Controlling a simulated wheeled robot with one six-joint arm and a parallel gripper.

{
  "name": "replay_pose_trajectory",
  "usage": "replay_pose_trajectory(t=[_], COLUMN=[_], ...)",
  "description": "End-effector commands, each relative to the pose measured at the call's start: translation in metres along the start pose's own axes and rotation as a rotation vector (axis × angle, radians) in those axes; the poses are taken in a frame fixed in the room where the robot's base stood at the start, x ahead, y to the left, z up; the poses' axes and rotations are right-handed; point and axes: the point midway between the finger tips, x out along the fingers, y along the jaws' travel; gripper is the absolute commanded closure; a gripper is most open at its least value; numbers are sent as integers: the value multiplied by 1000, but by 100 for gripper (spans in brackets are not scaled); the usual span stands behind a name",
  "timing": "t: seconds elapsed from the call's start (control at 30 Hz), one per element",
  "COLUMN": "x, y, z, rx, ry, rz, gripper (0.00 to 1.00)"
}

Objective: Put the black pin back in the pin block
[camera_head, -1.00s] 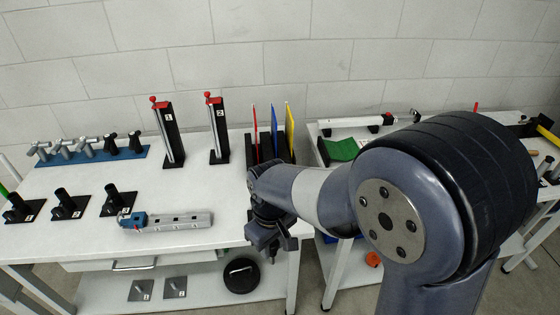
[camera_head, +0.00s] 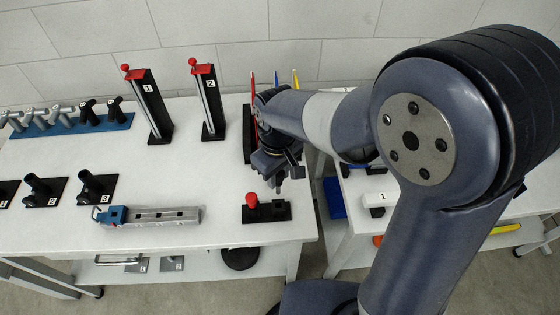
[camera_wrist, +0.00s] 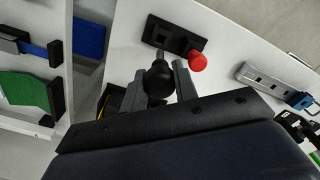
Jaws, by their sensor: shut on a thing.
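The pin block (camera_head: 279,213) is a low black block near the front right corner of the white table. A red-knobbed pin (camera_head: 252,198) stands at its left end; in the wrist view the red knob (camera_wrist: 197,61) is at the right end of the pin block (camera_wrist: 158,29). My gripper (camera_head: 276,175) is above and behind the block, pointing down. In the wrist view its fingers are shut on the black pin (camera_wrist: 158,77), whose round black knob sits between them with a grey shaft toward the block. The pin appears apart from the block; its exact height is unclear.
A grey bar tool (camera_head: 155,216) with a blue end lies left of the block. Two upright stands with red tops, numbered 1 (camera_head: 150,105) and 2 (camera_head: 208,100), are behind. A second table (camera_head: 350,205) is to the right, beyond a gap.

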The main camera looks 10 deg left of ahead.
Motion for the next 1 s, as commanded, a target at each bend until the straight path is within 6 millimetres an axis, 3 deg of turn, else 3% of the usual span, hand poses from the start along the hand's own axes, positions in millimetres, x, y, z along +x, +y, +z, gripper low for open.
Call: replay_pose_trajectory(t=[0.6, 1.0], x=[47, 48], y=[0, 0], z=[0, 0], rx=[0, 0], ry=[-1, 0], rz=[0, 0], gripper=[95, 95])
